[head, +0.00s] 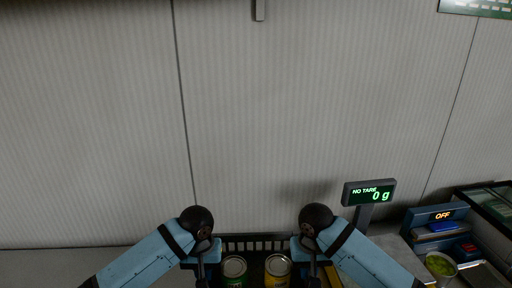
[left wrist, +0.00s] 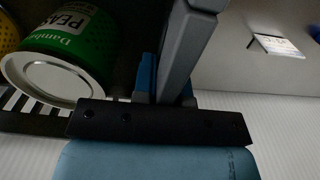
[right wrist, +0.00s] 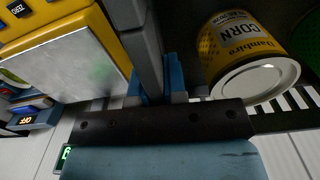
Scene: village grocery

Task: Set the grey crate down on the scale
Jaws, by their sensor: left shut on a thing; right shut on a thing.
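The grey crate (head: 256,240) is at the bottom middle of the head view, dark and slatted. A green peas can (head: 234,268) and a yellow corn can (head: 277,268) are in it. My left gripper (head: 205,268) is shut on its left side and my right gripper (head: 310,268) on its right side. The scale shows in the right wrist view as a yellow body with a bare metal plate (right wrist: 68,78), beside my right gripper. Its display (head: 369,192) reads "NO TARE 0 g". The crate's underside is hidden.
A ribbed wall (head: 250,110) stands behind. At the right are a blue device reading OFF (head: 440,216) and a bowl with something green (head: 441,265). A small white card (left wrist: 280,46) lies on the counter left of the crate, which looks mostly clear there.

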